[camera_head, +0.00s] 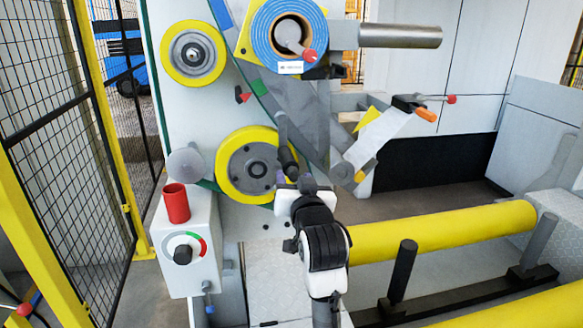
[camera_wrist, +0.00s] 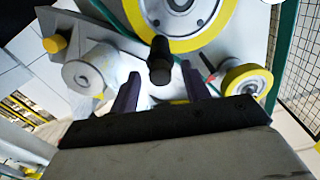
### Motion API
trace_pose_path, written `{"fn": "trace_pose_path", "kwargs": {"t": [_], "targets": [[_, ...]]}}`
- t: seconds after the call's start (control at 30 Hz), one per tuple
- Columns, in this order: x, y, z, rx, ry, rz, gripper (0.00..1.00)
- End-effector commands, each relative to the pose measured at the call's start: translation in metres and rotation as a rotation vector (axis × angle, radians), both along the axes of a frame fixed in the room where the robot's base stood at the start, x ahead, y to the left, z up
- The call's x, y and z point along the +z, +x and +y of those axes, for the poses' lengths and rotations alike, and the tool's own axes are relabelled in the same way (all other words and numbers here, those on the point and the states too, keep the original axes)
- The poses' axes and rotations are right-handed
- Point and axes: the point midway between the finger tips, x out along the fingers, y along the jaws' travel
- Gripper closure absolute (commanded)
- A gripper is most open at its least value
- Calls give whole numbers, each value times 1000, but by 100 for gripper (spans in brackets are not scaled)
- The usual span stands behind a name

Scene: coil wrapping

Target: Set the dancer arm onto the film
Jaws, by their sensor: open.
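What looks like the dancer arm (camera_head: 283,128) is a dark bar with a black grip (camera_head: 288,160) in front of the machine's grey panel. The grey film (camera_head: 287,108) runs down from the blue-rimmed roll (camera_head: 288,38) behind it. My gripper (camera_head: 293,182) is just below the grip, fingers pointing up at the machine. In the wrist view, the black grip (camera_wrist: 160,62) stands between and slightly beyond the two open purple fingers (camera_wrist: 160,88). I cannot tell whether either finger touches it. Part of the film is hidden by the bar.
Yellow-rimmed wheels (camera_head: 246,165) sit left of the grip. A control box (camera_head: 187,245) with a red cylinder on top stands at lower left. An angled white arm (camera_head: 375,138) is to the right. Long yellow rollers (camera_head: 445,230) lie at right. A mesh fence (camera_head: 62,130) borders the left.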

Motion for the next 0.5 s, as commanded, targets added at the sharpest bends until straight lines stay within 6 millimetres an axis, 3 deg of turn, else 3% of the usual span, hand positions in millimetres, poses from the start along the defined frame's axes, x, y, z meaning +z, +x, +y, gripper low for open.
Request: {"fn": "trace_pose_path", "kwargs": {"t": [0.2,0.5], "targets": [[2,33,6,-1,0,0,53],[0,46,9,0,0,-2,53]]}}
